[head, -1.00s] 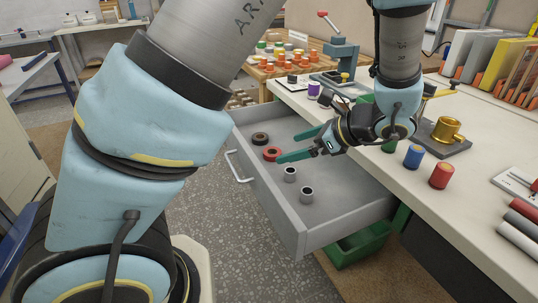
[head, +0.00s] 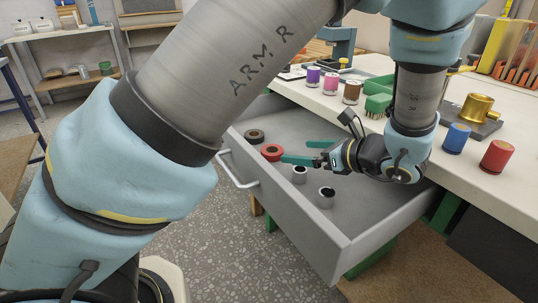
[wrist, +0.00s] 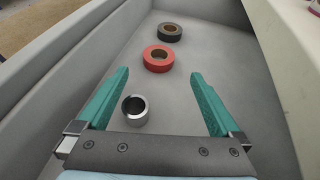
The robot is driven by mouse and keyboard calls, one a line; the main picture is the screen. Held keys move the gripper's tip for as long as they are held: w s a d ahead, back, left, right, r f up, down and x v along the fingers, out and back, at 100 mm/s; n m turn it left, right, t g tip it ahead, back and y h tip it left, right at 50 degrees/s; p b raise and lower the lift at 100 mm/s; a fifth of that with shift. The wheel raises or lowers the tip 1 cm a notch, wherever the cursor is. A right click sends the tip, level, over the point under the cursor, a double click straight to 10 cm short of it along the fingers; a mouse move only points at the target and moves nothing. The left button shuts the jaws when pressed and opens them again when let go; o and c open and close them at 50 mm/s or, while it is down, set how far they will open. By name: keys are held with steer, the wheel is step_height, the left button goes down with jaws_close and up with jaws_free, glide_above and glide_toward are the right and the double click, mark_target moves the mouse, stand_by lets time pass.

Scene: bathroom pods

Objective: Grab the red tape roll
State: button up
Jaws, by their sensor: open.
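The red tape roll (head: 272,152) lies flat in the open grey drawer (head: 300,222). In the wrist view the red tape roll (wrist: 158,58) is ahead of my gripper, a little beyond the fingertips and roughly centred between them. My gripper (head: 304,152) is open with its green fingers apart and nothing held. In the wrist view my gripper (wrist: 160,74) shows a silver ring between its fingers, nearer the left one, on the drawer floor below.
A dark tape roll (wrist: 170,32) lies just beyond the red one. The drawer walls enclose the space. The worktop (head: 475,200) with several coloured spools is at the right.

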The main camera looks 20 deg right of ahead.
mark_target(275, 151)
steer(key=x, duration=0.9)
steer(key=shift+a+f, duration=0.1)
steer(key=shift+f, duration=0.1)
steer(key=shift+c, duration=0.4)
steer(key=c, duration=1.2)
steer(key=shift+r, duration=0.1)
steer(key=shift+c, duration=0.2)
